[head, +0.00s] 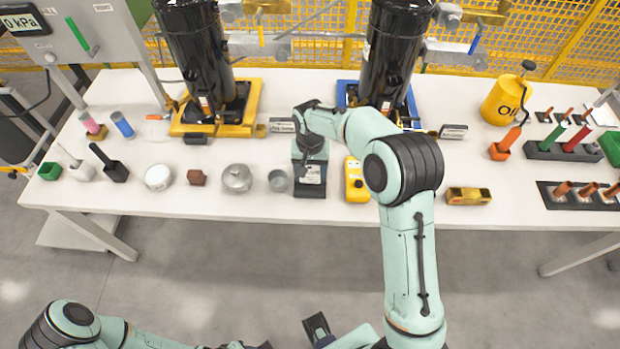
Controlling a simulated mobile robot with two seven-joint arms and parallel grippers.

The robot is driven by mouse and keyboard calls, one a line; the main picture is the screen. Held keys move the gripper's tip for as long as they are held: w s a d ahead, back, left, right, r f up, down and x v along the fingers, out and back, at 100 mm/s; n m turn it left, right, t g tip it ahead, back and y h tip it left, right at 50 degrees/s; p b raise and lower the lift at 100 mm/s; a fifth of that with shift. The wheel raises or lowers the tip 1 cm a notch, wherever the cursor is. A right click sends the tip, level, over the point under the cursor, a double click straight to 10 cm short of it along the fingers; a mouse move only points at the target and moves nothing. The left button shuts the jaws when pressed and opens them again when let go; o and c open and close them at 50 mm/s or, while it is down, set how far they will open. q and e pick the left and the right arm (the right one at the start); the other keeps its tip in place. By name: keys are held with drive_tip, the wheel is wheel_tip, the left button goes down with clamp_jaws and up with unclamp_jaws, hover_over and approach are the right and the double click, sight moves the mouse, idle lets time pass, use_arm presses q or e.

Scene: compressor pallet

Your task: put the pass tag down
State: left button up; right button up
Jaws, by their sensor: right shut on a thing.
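The pass tag (312,174) is a small white tag with dark print. It shows just under my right gripper (312,158), which is shut on it. The tag is in front of a dark blue-grey block (309,190) near the table's front edge. I cannot tell whether the tag touches the block. The gripper and wrist hide the upper part of the tag and the block's back. My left gripper (318,328) is low at the bottom edge, in front of the table; its jaws do not show clearly.
The white table (230,205) holds a yellow device (356,180) right of the block and a small grey cup (278,180) left of it. Two black cylinders (195,50) stand behind on yellow and blue bases. A brass block (468,196) lies farther right. Free tabletop shows along the front edge.

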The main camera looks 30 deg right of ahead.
sight(310, 178)
drive_tip(key=shift+f, duration=2.35)
drive_tip(key=shift+f, duration=0.1)
drive_tip(key=o, duration=1)
wheel_tip(310, 178, up, 12)
drive_tip(key=shift+r+p, duration=0.15)
drive_tip(key=shift+p, duration=0.2)
